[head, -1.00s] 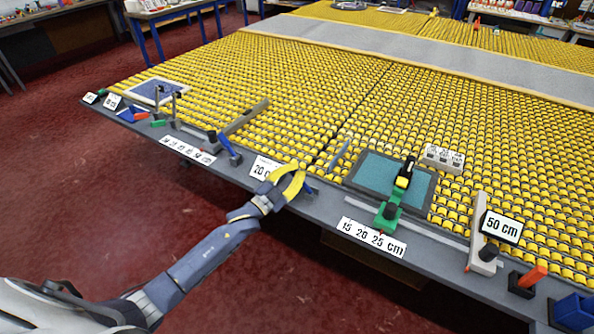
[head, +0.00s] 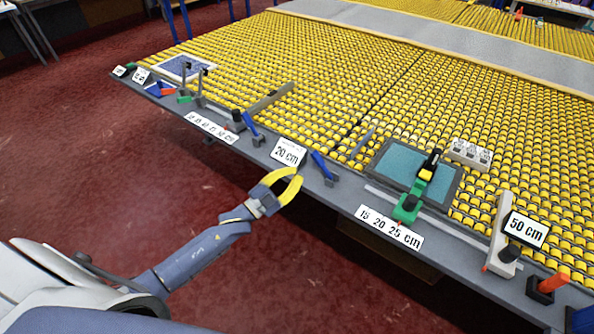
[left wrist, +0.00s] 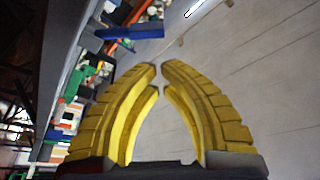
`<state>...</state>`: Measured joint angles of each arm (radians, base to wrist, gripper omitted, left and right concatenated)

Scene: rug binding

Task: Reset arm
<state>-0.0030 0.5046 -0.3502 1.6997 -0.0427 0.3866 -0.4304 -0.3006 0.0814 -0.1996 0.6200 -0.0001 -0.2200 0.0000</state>
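My left gripper (head: 300,176) has two curved yellow fingers. The left wrist view shows the same fingers (left wrist: 160,68), converged and empty. My right gripper is not in view.
The table carries rows of yellow rollers (head: 330,75). Red floor (head: 100,150) in front is clear.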

